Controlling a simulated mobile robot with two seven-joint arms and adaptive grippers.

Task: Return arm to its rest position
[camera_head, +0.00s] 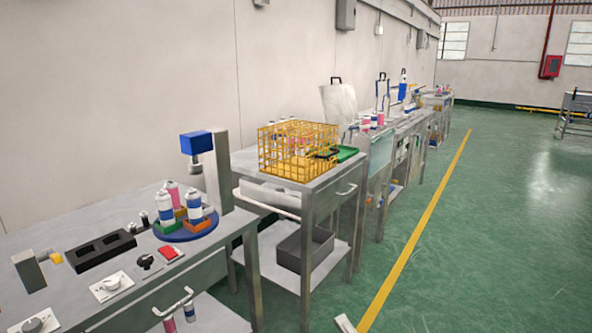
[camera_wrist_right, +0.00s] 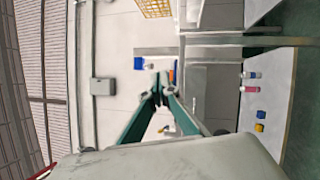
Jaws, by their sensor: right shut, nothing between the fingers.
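My right gripper (camera_wrist_right: 157,92) shows in the right wrist view, its two green-and-dark fingers converging until their tips meet. It is shut and holds nothing. It is clear of the benches, which show beyond it in that sideways view. A small pale piece (camera_head: 344,324) shows at the bottom edge of the head view, right of the benches; I cannot tell which part of my right arm it is. My left gripper is in neither view.
A steel bench (camera_head: 215,262) at left carries a blue turntable (camera_head: 183,236) with several cans, a black block (camera_head: 100,252) and a blue-topped press (camera_head: 197,143). A yellow wire basket (camera_head: 296,150) sits on the table behind. Green floor (camera_head: 480,240) is open at right.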

